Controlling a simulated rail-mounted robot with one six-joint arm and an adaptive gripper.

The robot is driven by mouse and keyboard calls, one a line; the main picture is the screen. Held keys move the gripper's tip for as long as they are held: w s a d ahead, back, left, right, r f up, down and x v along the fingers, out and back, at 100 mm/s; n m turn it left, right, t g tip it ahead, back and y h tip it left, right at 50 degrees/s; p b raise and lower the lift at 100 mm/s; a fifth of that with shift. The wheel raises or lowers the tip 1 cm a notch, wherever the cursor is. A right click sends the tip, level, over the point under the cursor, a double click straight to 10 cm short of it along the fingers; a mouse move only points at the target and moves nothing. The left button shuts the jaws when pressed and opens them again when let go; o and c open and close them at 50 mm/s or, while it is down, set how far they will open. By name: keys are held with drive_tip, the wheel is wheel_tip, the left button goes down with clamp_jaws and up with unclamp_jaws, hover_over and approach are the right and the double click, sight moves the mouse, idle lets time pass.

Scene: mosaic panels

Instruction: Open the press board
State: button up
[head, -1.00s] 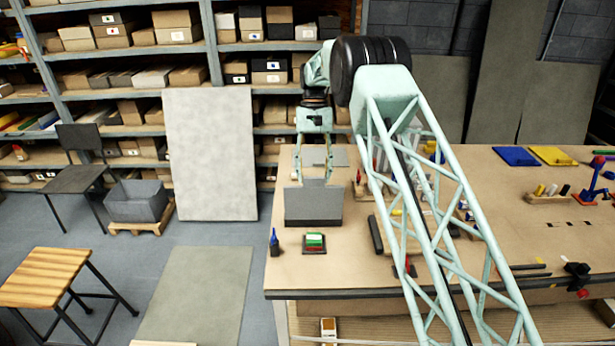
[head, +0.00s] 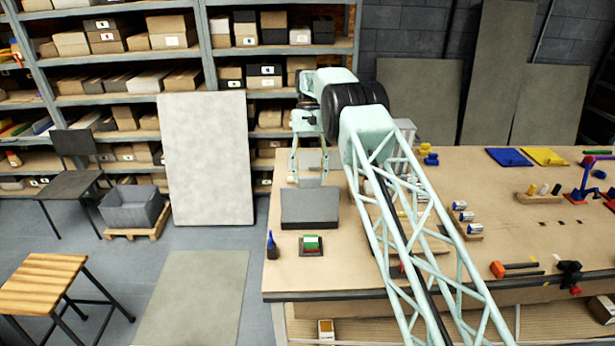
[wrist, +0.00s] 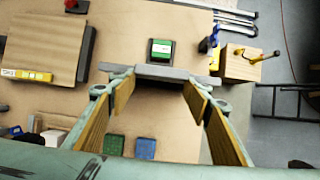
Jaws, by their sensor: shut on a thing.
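The press board (head: 310,207) is a dark grey slab near the left end of the bench in the head view. My gripper (head: 308,178) is at its far edge, pointing down, with its two fingers spread apart. A lighter grey panel shows between the fingers; I cannot tell whether it belongs to the board. In the wrist view a grey bar, the press board's edge (wrist: 160,73), crosses at my fingertips (wrist: 160,84). The gripper is shut on the board there; the exact contact is unclear. The board's far side is hidden in the head view.
In the wrist view, a wooden block (wrist: 236,66) is right of the board. My lattice arm link hides the bench's middle.

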drive_tip(key=shift+f, duration=0.25)
drive_tip(key=o, duration=1.2)
drive_tip(key=shift+w, duration=0.1)
drive_tip(key=shift+c, duration=0.2)
drive_tip(key=shift+r, duration=0.1)
drive_tip(key=shift+r, duration=0.1)
wheel_tip(320, 180, up, 10)
drive_tip(key=shift+d, duration=0.1)
